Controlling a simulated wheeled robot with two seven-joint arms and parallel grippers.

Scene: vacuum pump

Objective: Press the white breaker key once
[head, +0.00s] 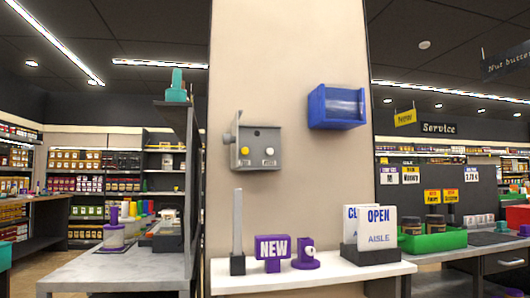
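A grey metal box (256,158) is mounted on the beige pillar. Its front carries a yellow round key (244,150) on the left and a white round key (269,150) on the right. Each key has a small label plate under it, too small to read. A dark round spot (256,133) sits above and between the keys, and a grey knob sticks out at the box's left side. Nothing covers the white key. Neither my left nor my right gripper is in view.
A blue open box (337,107) hangs on the pillar (290,45) to the right.

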